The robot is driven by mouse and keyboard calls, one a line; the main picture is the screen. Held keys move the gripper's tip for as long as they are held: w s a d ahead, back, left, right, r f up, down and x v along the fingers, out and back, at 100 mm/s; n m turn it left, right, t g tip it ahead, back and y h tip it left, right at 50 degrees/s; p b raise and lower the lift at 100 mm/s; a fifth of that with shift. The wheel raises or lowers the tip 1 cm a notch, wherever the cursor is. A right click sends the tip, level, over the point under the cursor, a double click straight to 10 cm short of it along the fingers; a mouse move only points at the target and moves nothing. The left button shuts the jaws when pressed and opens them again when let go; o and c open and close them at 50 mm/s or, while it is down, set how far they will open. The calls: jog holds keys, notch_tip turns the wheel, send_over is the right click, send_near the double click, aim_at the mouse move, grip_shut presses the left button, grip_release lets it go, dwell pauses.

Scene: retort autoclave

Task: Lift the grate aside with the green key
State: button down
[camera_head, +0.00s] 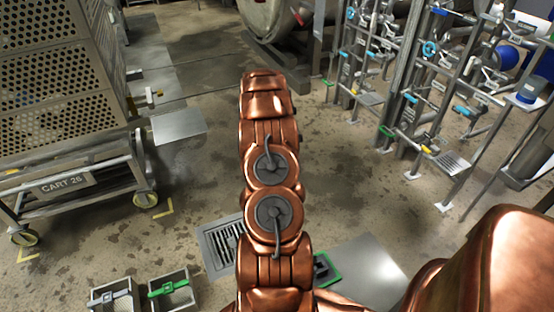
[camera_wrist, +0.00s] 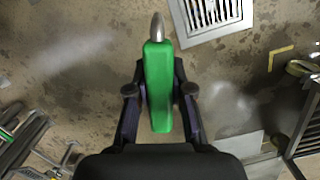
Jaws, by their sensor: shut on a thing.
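The green key (camera_wrist: 158,85) is between the two dark fingers of my gripper (camera_wrist: 158,92), which is shut on it in the wrist view. Its grey metal tip points to the top of that view, toward the grate. The slotted metal grate (camera_wrist: 212,14) lies in the floor at the upper right there, apart from the key in the picture. In the head view the grate (camera_head: 222,246) lies left of my copper arm, which covers its right part. My gripper and the held key are hidden in the head view.
Two small bins stand at the lower left, one with a grey piece (camera_head: 114,300) and one with a green piece (camera_head: 168,287). A green-edged dark item (camera_head: 327,268) is by a metal floor plate (camera_head: 372,268). Cart 26 (camera_head: 65,185) stands left; pipe racks (camera_head: 410,110) stand right.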

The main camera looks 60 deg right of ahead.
jog(key=w+a+f+m+t+p, duration=0.1)
jog(key=w+a+f+m+p, duration=0.2)
jog(key=w+a+m, duration=0.8)
jog(key=shift+w+a+f+m+t+p, duration=0.2)
jog(key=shift+w+a+m+t+p, duration=0.3)
jog(key=shift+a+m, duration=1.35)
jog(key=shift+s+a, duration=0.15)
jog(key=shift+a+p, duration=0.15)
jog(key=shift+p, duration=0.15)
jog(key=shift+f, duration=1.5)
dwell(0.8)
jog(key=shift+n+g, duration=0.4)
jog(key=shift+n, duration=1.75)
